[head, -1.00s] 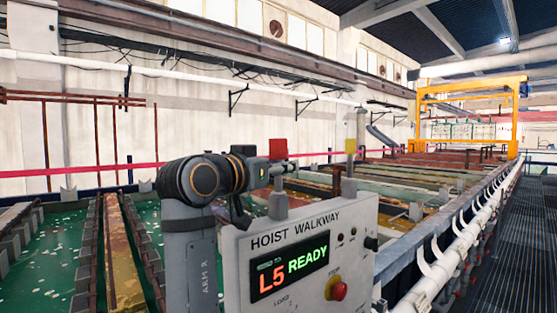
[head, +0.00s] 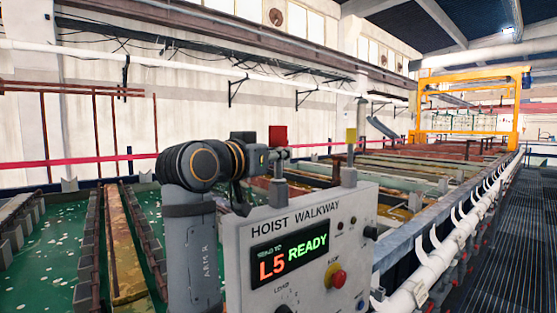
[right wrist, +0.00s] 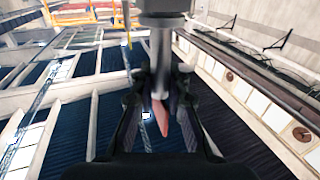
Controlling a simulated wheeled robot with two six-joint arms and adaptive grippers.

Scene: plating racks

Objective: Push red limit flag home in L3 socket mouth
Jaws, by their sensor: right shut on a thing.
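The red limit flag (head: 278,136) stands upright above the left end of the control box in the head view. My right gripper (head: 280,154) comes in from the left and is shut around the flag's stem just below the red plate. The stem runs down to a grey socket (head: 278,193) on the box's top edge; I cannot tell how deep it sits. In the right wrist view the red plate (right wrist: 161,117) shows between the fingers of my right gripper (right wrist: 158,90), with a grey post in front. No L3 label is legible. My left gripper is not in view.
The control box (head: 250,235) reads "HOIST WALKWAY" and "L5 READY", with a red button (head: 338,278). A yellow flag (head: 350,136) stands in another socket (head: 349,176) to the right. Green tanks (head: 60,240) lie behind, a grated walkway (head: 490,230) at right.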

